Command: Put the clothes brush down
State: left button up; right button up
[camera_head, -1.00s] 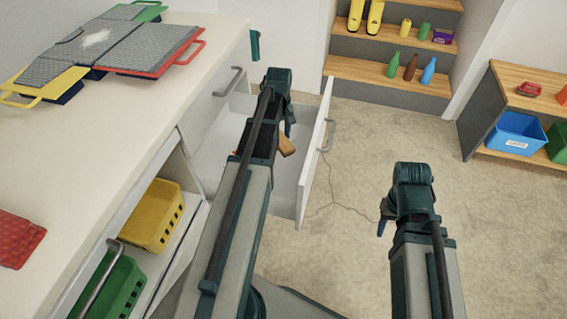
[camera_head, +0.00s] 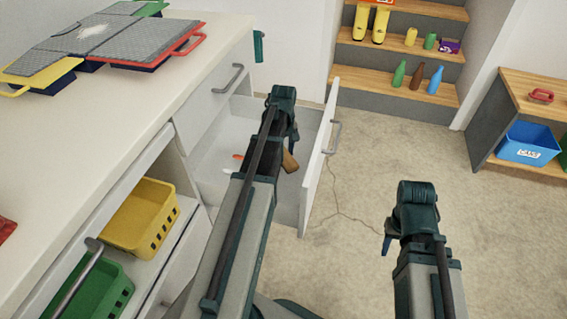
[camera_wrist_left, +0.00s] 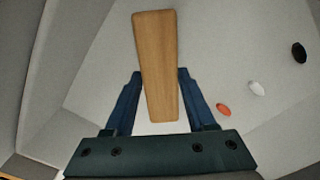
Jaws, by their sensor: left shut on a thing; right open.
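The clothes brush shows as a wooden piece (camera_wrist_left: 158,60) in the left wrist view, held between the fingers of my left gripper (camera_wrist_left: 160,88). In the head view a brown end of the brush (camera_head: 290,162) sticks out beside my left arm. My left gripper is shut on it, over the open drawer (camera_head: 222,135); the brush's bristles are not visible. My right gripper (camera_head: 387,243) is open and empty, over the floor to the right of the drawer; its fingers are only partly visible.
In the drawer lie an orange item (camera_wrist_left: 223,110), a white item (camera_wrist_left: 257,88) and a black item (camera_wrist_left: 299,52). The drawer front (camera_head: 318,165) stands out over the floor. The counter (camera_head: 90,125) is on the left. Yellow (camera_head: 142,217) and green (camera_head: 92,290) baskets sit below it.

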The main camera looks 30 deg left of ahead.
pick_arm(q)
jog(key=shift+f+b, duration=1.8)
jog(key=shift+f, duration=0.05)
jog(key=shift+f, duration=0.2)
jog(key=o, duration=1.2)
jog(key=shift+r, duration=0.1)
jog(key=shift+r, duration=0.1)
notch_tip(320, 180, up, 12)
jog(key=p, duration=1.2)
jog(key=shift+r, duration=0.1)
